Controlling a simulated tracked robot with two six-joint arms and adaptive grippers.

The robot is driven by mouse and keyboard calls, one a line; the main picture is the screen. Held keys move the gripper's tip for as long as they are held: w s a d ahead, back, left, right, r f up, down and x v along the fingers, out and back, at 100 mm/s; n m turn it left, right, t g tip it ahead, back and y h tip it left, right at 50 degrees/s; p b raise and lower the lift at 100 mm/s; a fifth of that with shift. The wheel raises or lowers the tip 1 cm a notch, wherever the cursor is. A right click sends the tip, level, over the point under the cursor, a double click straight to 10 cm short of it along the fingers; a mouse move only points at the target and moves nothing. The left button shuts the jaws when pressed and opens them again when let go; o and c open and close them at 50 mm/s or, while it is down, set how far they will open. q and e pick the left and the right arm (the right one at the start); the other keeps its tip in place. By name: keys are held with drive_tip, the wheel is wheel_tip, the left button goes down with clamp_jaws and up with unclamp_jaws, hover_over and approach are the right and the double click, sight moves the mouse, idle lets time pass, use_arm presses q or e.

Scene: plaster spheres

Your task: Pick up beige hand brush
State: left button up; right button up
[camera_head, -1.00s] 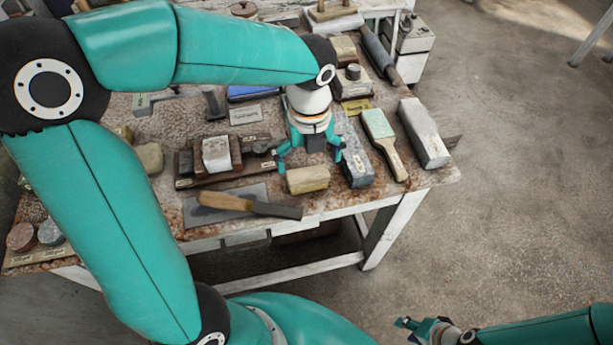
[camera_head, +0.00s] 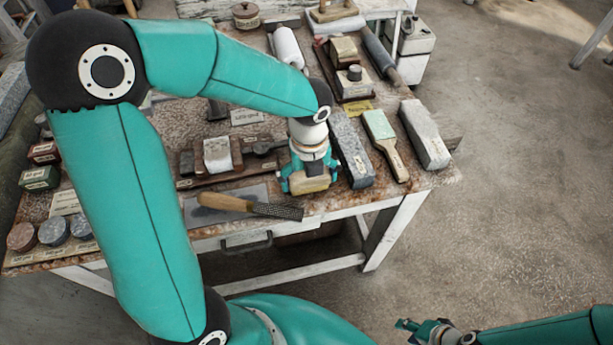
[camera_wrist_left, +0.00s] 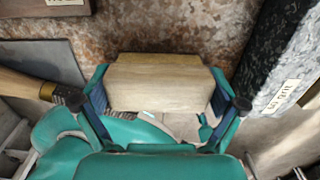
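The beige hand brush (camera_head: 311,184) is a block-shaped, wood-coloured piece at the table's front edge; no bristles show from here. My left gripper (camera_head: 309,181) is down over it, with one finger at each end. In the left wrist view the brush (camera_wrist_left: 158,82) lies between the fingertips (camera_wrist_left: 158,85), and both finger pads appear to touch its ends. Any lift off the table cannot be told. My right gripper (camera_head: 425,330) is low at the bottom right, away from the table, small and partly turned; its opening is unclear.
A grey speckled stone block (camera_head: 351,150) stands close right of the left gripper. Beyond it are a pale-green-faced paddle with a wooden handle (camera_head: 381,130) and a whitish block (camera_head: 424,134). A wooden-handled rasp (camera_head: 225,202) lies just left. The floor right of the table is clear.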

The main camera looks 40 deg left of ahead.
use_arm(q)
drive_tip(key=c, duration=0.6)
drive_tip(key=shift+r, duration=0.15)
wheel_tip(320, 180, up, 20)
drive_tip(key=p, duration=0.1)
drive_tip(key=shift+p, duration=0.4)
